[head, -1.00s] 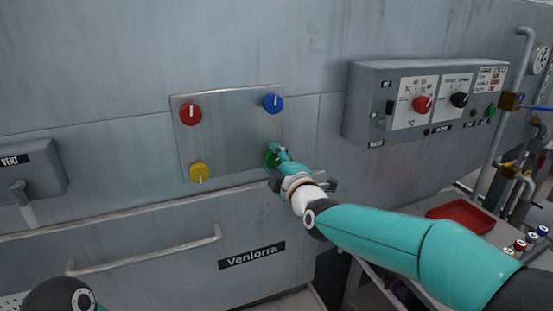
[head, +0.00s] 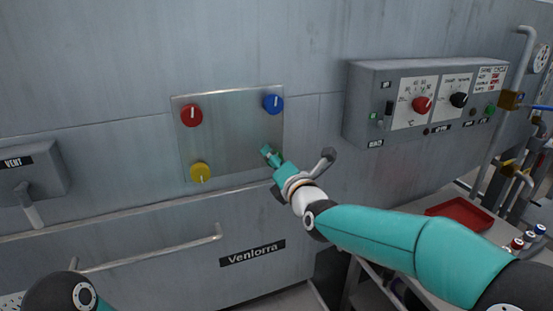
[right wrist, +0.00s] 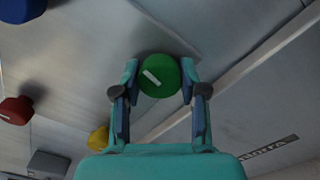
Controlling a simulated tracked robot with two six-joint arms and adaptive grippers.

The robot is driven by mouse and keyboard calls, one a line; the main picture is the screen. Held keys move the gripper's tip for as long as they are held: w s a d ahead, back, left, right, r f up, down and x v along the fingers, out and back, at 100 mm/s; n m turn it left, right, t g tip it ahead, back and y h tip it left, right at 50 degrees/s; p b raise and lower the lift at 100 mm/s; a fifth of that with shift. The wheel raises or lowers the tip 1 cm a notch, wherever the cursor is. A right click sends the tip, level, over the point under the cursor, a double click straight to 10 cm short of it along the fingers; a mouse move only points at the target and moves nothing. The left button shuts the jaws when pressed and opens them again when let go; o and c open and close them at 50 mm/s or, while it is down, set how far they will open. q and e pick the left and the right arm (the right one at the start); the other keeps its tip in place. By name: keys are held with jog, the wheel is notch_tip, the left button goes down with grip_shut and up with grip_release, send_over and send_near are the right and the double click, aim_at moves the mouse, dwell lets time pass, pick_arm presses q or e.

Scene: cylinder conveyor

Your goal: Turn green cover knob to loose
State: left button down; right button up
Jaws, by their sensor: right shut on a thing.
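The green cover knob (right wrist: 166,83) shows in the right wrist view, round with a short white mark that lies slanted. It sits near a corner of the metal cover plate (head: 232,135). My right gripper (right wrist: 159,68) has one finger on each side of the knob and is shut on it. In the head view my right gripper (head: 268,155) reaches the lower right corner of the plate and hides the knob. My left gripper is out of view; only part of my left arm shows at the lower left.
The plate also bears a red knob (head: 191,115), a blue knob (head: 273,103) and a yellow knob (head: 200,172). A grey control box (head: 425,100) juts out at the right. A handrail (head: 150,249) runs below the plate. A red tray (head: 460,218) lies at the right.

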jog(key=shift+f+n, duration=0.4)
jog(key=shift+n, duration=0.4)
jog(key=o, duration=0.9)
jog(key=shift+o, duration=1.3)
jog(key=shift+r, duration=0.15)
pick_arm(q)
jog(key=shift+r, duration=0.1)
pick_arm(e)
jog(key=shift+r, duration=0.1)
